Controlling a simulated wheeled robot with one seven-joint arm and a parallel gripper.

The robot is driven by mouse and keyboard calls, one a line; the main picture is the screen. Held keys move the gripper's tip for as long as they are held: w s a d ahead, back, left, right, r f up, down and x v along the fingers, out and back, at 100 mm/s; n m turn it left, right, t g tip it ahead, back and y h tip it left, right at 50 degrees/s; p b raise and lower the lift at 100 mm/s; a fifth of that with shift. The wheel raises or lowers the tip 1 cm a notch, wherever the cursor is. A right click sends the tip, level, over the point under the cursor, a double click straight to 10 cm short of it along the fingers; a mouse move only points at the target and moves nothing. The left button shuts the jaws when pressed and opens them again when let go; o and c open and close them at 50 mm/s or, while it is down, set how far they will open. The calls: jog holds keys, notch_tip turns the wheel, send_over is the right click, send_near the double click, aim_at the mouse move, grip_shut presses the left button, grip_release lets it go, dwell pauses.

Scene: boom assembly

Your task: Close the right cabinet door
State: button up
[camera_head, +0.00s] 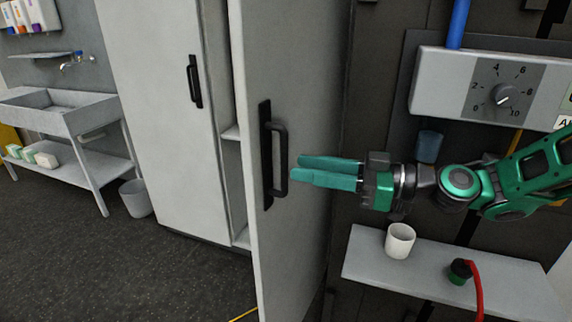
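The right cabinet door (288,75) is a tall light grey panel that stands swung open toward me. It has a black bar handle (279,158) on its face. The left cabinet door (165,130) looks shut and has its own black handle (194,82). Between the doors I see a strip of the cabinet inside with shelves. My gripper (294,172) has teal fingers and points left at the handle, its tips right beside the bar. The fingers look close together, with nothing clearly between them. I cannot tell whether they touch the handle or door.
A small shelf (440,274) below my arm carries a white cup (399,241) and a green-black plug with a red cable (460,271). A dial box (490,85) is on the wall above. A sink (65,108) and bin (136,198) stand at left. The floor before the cabinet is clear.

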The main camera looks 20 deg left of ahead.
aim_at(284, 194)
jog(key=shift+a, duration=2.7)
jog(key=shift+c, duration=0.3)
grip_shut()
